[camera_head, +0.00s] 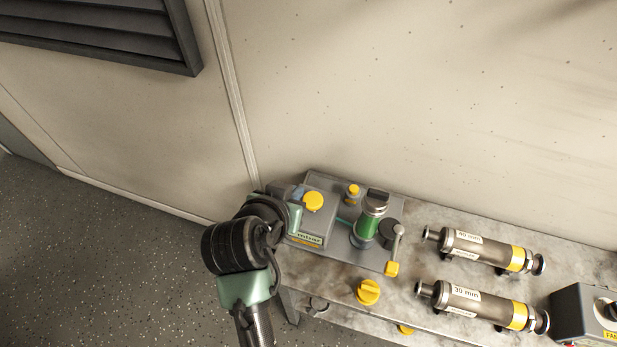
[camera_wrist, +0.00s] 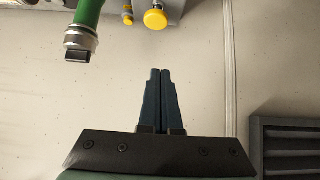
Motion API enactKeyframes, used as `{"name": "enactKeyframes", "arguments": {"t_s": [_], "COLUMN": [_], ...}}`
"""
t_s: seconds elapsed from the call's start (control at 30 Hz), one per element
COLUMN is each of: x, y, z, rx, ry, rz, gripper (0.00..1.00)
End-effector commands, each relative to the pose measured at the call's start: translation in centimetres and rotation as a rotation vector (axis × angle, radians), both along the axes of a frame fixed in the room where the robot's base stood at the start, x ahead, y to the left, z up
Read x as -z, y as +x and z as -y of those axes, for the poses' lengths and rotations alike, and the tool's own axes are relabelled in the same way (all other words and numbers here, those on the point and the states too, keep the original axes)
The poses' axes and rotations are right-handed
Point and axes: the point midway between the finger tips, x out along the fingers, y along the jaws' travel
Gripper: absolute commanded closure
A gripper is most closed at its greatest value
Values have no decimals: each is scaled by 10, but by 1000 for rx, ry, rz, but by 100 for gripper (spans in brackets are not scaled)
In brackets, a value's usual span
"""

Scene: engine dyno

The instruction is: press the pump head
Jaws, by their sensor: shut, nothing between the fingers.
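A grey unit on the bench carries a round yellow cap (camera_head: 313,201), a small yellow knob (camera_head: 353,190) and a green cylinder (camera_head: 368,226) with a dark top. Which of these is the pump head, I cannot tell for sure. In the wrist view the yellow cap (camera_wrist: 155,19), the small knob (camera_wrist: 128,17) and the green cylinder (camera_wrist: 86,22) show at the top edge. My gripper (camera_wrist: 160,70) is shut and empty, apart from the yellow cap in that picture. In the head view my gripper (camera_head: 298,192) is partly hidden, just left of the yellow cap.
A lever with a yellow end (camera_head: 392,268) and a yellow knob (camera_head: 368,291) are at the bench front. Two metal cylinders (camera_head: 488,252) (camera_head: 484,306) lie to the right, beside a dark fan box (camera_head: 590,312). The wall (camera_head: 430,110) stands close behind. Floor is free at left.

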Motion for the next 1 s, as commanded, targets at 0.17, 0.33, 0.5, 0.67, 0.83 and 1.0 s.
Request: {"name": "enactKeyframes", "arguments": {"t_s": [0.17, 0.33, 0.5, 0.67, 0.83, 1.0], "x": [-8, -6, -5, -4, 4, 22], "y": [-10, -13, -13, -12, -3, 14], "z": [0, 1, 1, 1, 5, 11], "rx": [16, 21, 21, 21, 23, 23], "ry": [-7, -9, -9, -9, -10, -11], "rz": [-47, -59, -59, -59, -60, -59], "gripper": [100, 100, 100, 100, 100, 100]}}
